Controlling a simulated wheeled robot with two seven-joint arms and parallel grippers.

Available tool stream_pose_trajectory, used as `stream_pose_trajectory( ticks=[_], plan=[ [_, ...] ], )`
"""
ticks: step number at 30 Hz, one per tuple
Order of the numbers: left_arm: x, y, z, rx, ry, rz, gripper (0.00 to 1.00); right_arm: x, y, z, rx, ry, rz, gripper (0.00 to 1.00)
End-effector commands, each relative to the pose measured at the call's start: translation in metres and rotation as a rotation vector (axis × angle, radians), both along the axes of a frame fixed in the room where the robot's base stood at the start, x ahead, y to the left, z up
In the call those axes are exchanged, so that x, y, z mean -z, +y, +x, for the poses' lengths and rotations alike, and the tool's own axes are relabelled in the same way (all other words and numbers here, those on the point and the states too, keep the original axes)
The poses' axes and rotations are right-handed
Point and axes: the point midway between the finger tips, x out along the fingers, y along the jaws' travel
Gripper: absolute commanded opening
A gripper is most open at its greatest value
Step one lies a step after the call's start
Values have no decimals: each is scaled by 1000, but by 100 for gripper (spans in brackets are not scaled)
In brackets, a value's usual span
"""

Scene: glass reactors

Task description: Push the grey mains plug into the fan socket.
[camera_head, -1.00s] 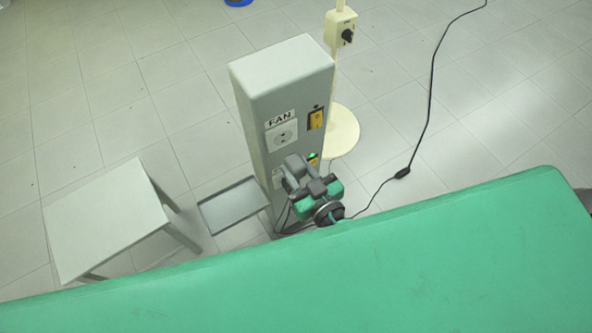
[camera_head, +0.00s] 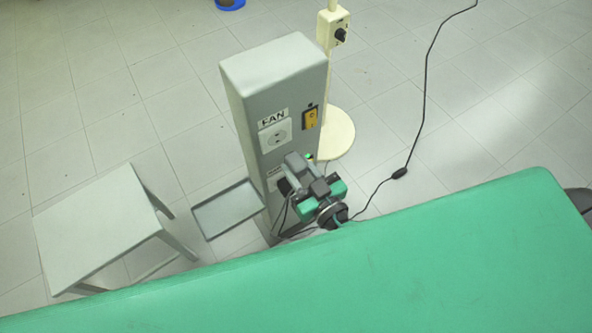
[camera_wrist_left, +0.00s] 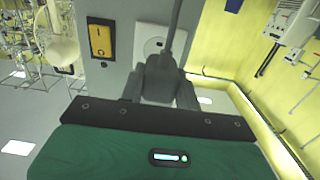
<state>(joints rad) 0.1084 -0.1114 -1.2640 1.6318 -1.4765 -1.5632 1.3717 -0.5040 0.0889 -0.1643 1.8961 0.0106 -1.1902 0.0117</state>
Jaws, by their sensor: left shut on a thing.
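The fan socket (camera_head: 275,137) is a white plate with a round face on the front of a grey post, under the FAN label. It also shows in the left wrist view (camera_wrist_left: 153,46), partly covered by the grey stalk. My left gripper (camera_head: 300,172) is just below and right of the socket in the head view. In the left wrist view a grey stalk (camera_wrist_left: 177,28) rises from the fingers (camera_wrist_left: 160,82) across the socket's right side. I cannot tell whether plug and socket touch. My right gripper is out of view.
A yellow switch (camera_head: 310,118) sits right of the socket. A grey tray (camera_head: 228,209) and a pale stool (camera_head: 100,225) stand left of the post. A cream stand (camera_head: 335,30) is behind. A black cable (camera_head: 427,90) crosses the floor. A green surface (camera_head: 300,280) fills the foreground.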

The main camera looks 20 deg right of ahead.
Motion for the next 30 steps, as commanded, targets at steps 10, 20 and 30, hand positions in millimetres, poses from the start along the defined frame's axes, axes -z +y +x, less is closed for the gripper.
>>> stream_pose_trajectory(
  ticks=[10, 20, 30],
  plan=[
    [-1, -3, 0, 0, -21, 6, 5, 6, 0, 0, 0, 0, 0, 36],
    [0, -2, 3, -1, -20, 5, 5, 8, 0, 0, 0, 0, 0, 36],
    [0, 1, 13, -1, -20, 6, 5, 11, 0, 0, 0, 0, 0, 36]
  ],
)
